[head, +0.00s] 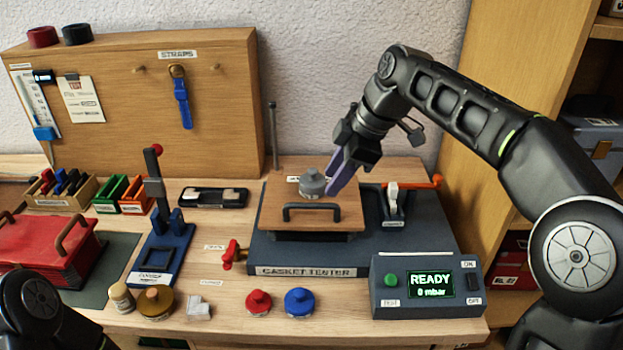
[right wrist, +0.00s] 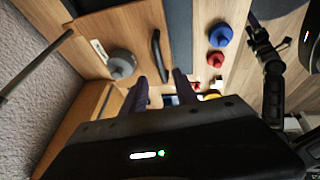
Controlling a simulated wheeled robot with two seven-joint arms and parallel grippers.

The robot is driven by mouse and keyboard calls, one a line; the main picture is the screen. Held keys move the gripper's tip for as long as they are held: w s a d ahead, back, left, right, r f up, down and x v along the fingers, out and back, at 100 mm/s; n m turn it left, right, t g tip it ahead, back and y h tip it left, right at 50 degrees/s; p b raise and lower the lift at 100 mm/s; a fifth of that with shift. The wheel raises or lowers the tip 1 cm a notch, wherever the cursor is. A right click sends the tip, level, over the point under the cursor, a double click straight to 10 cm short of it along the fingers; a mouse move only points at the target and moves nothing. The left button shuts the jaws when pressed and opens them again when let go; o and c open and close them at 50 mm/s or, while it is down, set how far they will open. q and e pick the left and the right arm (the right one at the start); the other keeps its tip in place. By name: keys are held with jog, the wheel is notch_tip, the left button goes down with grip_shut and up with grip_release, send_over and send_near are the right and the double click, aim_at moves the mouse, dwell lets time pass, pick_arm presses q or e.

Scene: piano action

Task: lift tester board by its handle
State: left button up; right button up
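The tester board (head: 345,222) is a brown wooden plate on the dark gasket tester base (head: 405,240). Its black bar handle (head: 311,206) is on its front part; the handle also shows in the right wrist view (right wrist: 160,56). A grey knobbed weight (head: 313,186) is on the board behind the handle. My right gripper (head: 337,180) is above the board, beside the weight, with its fingers pointing down. In the right wrist view its two fingers (right wrist: 160,92) are apart with nothing between them. What looks like my left gripper (right wrist: 256,28) shows small there; its opening is unclear.
A control box (head: 430,285) reading READY stands at front right. Red (head: 259,302) and blue (head: 299,302) weights stand in front of the tester. An orange-handled clamp (head: 398,200) is right of the board. A thin upright rod (head: 273,135) stands behind it.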

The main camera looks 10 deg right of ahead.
aim_at(316, 204)
jog(key=shift+s+r, duration=0.1)
jog(key=shift+r, duration=0.05)
jog(key=shift+x, duration=4)
jog(key=shift+r, duration=0.1)
grip_shut()
